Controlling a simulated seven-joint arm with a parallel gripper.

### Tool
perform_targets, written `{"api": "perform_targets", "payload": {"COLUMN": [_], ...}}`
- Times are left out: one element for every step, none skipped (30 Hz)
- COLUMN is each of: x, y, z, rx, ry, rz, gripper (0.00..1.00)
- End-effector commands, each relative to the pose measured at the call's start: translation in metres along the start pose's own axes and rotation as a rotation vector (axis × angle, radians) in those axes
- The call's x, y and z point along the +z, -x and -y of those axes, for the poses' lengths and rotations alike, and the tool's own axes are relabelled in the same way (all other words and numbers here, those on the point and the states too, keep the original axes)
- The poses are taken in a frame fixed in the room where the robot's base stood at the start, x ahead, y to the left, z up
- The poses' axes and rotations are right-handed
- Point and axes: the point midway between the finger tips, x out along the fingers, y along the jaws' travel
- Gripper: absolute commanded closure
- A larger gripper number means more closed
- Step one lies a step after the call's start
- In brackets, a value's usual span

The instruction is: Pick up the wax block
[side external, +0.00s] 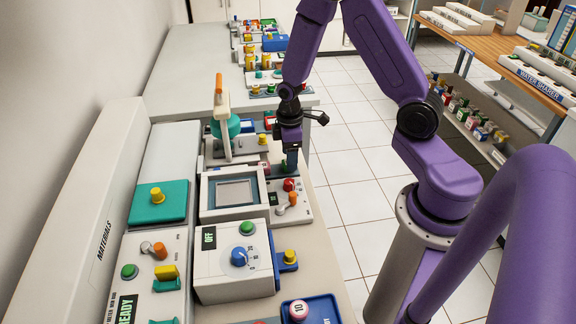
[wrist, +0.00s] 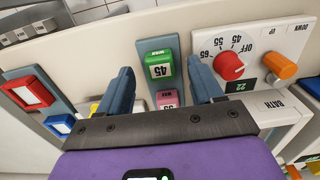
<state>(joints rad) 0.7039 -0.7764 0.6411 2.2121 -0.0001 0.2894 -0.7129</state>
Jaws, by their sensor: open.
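In the wrist view a green block (wrist: 160,67) marked "WAX" and "45" sits on a narrow grey-blue strip (wrist: 157,42). A pink block (wrist: 167,98) also marked "WAX" sits on the same strip, closer to my gripper's palm. My gripper (wrist: 161,76) is open, with one blue-grey finger on each side of the strip and nothing held between them. In the side view my gripper (side external: 291,160) points down beside the boxy unit with the grey window. The green wax block cannot be made out there.
A control panel with a red knob (wrist: 229,66) and an orange knob (wrist: 281,66) stands close to the right finger. A holder with a red-and-white block (wrist: 32,93) and a blue block (wrist: 60,125) is at left. The windowed unit (side external: 236,212) is close by.

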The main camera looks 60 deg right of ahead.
Motion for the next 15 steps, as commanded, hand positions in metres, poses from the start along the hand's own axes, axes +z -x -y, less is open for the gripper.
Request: {"api": "perform_targets", "payload": {"x": [0.000,0.000,0.000,0.000,0.000,0.000,0.000,0.000,0.000,0.000,0.000,0.000,0.000,0.000,0.000], "y": [-0.007,-0.010,-0.013,-0.016,-0.017,-0.019,-0.020,-0.021,-0.021,-0.022,-0.022,-0.021,-0.021,-0.021,-0.021], "z": [0.000,0.000,0.000,0.000,0.000,0.000,0.000,0.000,0.000,0.000,0.000,0.000,0.000,0.000,0.000], "rx": [-0.002,-0.001,-0.001,-0.001,0.000,0.000,0.000,0.000,0.000,0.000,0.000,0.001,0.001,0.001,0.001], "ry": [0.000,0.000,0.000,0.000,0.000,0.000,0.000,0.000,0.000,0.000,0.000,0.000,0.000,0.000,0.000], "rz": [0.002,0.001,0.002,0.001,0.000,0.000,0.000,0.000,0.000,0.000,-0.001,-0.001,-0.001,-0.001,-0.001], "gripper": [0.34,0.34,0.34,0.34,0.34,0.34,0.34,0.34,0.34,0.34,0.34,0.34,0.34,0.34,0.37]}}
